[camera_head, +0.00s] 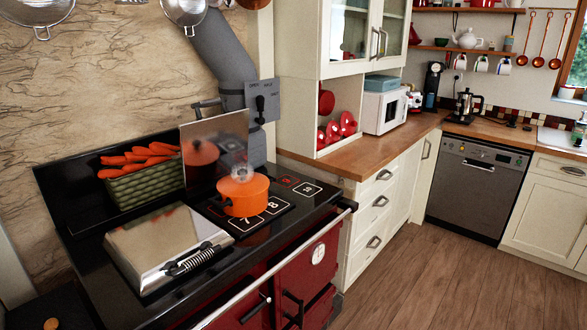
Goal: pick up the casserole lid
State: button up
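An orange casserole (240,206) stands on the right hotplate of a black-topped range cooker. Its orange lid (256,184) appears to sit on top, with a small pale knob or wisp of steam above it; I cannot tell which. A handle shows at the casserole's left side. My gripper is not in view, and nothing of my arm shows near the casserole.
A raised shiny hotplate cover (215,135) stands behind the casserole and reflects it. A closed silver cover (165,243) with a coiled handle lies left. A green basket of carrots (145,182) stands behind. A steel rail (240,295) runs along the cooker's front. Wooden floor at right is clear.

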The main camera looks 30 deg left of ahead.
aim_at(226, 186)
jog(key=i+l+u, duration=0.15)
jog(key=i, duration=0.45)
jog(key=i+l+u, duration=0.15)
jog(key=i, duration=0.45)
jog(key=i+u, duration=0.25)
jog(key=u, duration=0.25)
jog(key=i+u, duration=0.3)
jog(key=u, duration=0.2)
jog(key=i+l+u, duration=0.1)
jog(key=i+u, duration=0.15)
jog(key=u, duration=0.25)
jog(key=i+l+u, duration=0.15)
jog(key=i+u, duration=0.2)
jog(key=i+l+u, duration=0.15)
jog(key=u, duration=0.2)
